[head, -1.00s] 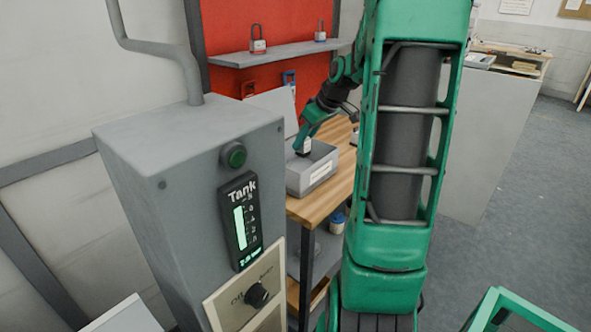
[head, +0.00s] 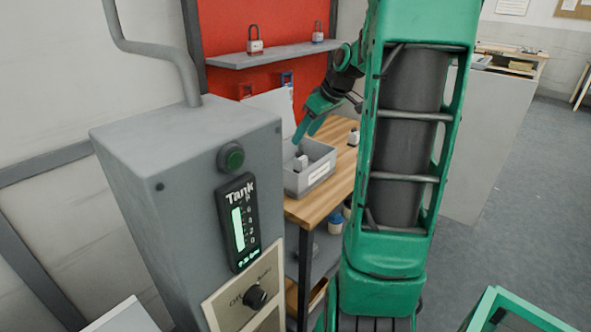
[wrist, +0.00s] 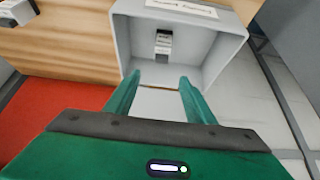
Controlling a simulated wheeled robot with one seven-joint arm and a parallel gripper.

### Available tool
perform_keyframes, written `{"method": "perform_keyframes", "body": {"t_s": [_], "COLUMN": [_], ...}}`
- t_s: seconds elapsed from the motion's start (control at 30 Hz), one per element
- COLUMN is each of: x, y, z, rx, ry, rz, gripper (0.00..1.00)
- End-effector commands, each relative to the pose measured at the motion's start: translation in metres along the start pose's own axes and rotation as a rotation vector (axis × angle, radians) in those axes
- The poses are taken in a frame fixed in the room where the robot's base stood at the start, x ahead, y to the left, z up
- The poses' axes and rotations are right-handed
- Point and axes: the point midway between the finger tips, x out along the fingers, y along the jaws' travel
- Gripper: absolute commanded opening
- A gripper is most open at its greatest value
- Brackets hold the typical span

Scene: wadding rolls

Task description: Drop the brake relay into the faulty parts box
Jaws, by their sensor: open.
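The brake relay (head: 300,161) is a small pale and grey block inside the grey box (head: 315,178) with a white label on the wooden bench. In the wrist view the relay (wrist: 163,42) rests inside the box (wrist: 236,42), apart from my fingers. The box's label is too small to read surely. My gripper (head: 304,128) is above the box, with its green fingers spread and nothing between them. The fingers also show in the wrist view (wrist: 159,84), at the box's near rim.
Another small block (head: 353,137) stands on the wooden bench (head: 337,190) to the right of the box. A grey tank cabinet (head: 170,190) stands close at left. A shelf with padlocks (head: 270,54) hangs on the red panel behind.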

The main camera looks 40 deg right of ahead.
Motion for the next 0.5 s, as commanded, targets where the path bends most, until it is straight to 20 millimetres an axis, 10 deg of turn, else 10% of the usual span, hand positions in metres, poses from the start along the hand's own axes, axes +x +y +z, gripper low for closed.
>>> {"method": "perform_keyframes", "body": {"t_s": [0.5], "x": [-0.067], "y": [0.0], "z": [0.0], "rx": [-0.001], "ry": [-0.001], "rz": [0.0], "gripper": [0.5]}}
